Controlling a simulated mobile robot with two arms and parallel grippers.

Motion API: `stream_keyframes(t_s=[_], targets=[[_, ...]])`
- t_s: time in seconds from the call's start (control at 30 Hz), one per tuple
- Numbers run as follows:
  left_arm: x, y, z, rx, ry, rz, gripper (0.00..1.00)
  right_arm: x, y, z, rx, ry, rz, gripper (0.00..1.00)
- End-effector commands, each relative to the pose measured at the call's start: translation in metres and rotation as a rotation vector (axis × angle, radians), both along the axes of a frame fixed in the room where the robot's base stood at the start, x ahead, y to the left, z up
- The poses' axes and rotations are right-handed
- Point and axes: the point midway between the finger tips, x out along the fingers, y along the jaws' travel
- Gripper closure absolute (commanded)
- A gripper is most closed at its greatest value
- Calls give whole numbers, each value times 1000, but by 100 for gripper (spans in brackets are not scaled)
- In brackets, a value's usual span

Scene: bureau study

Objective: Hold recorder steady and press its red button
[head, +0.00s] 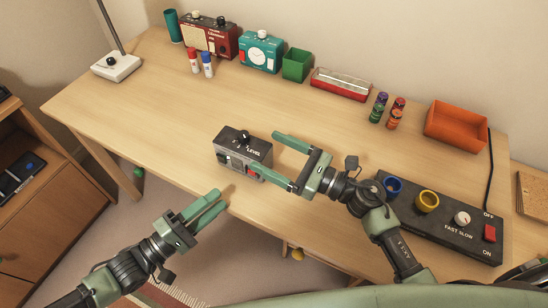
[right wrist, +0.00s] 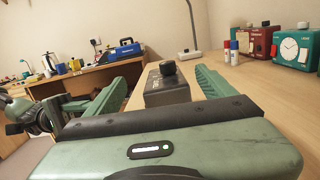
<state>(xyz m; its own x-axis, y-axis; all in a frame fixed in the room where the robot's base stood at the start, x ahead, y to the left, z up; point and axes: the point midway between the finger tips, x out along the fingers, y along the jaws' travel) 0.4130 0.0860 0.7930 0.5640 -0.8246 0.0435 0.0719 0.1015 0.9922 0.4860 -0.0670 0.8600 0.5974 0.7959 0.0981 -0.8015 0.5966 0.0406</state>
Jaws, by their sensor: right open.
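The recorder (head: 243,152) is a small dark grey box with a black knob on top and the word LEVEL. It stands on the desk near its front edge; small red and light parts show on its front face. It also shows in the right wrist view (right wrist: 167,88), ahead between the fingers. My right gripper (head: 264,152) is open, with its fingertips on either side of the recorder's right end; contact cannot be told. My left gripper (head: 221,198) is in front of the desk edge, below and left of the recorder and apart from it. Its fingers lie close together.
A control panel (head: 440,222) with rings, a knob and a red switch lies right of my right arm. Along the back stand a red device (head: 222,42), a teal clock (head: 261,52), a green box (head: 297,65) and an orange tray (head: 457,124).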

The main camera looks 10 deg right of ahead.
Motion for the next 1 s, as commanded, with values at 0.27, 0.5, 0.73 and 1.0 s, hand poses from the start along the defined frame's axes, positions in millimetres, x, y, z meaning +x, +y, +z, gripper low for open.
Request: stream_keyframes(t_s=[0.27, 0.5, 0.73, 1.0], targets=[[0, 0, 0, 0, 0, 0, 64, 7, 1, -27, -101, 24, 18, 15], [0, 0, 0, 0, 0, 0, 64, 26, 28, -27, -101, 23, 19, 15], [0, 0, 0, 0, 0, 0, 64, 43, 53, -28, -102, 25, 18, 15], [0, 0, 0, 0, 0, 0, 64, 49, 61, -28, -104, 25, 18, 15]])
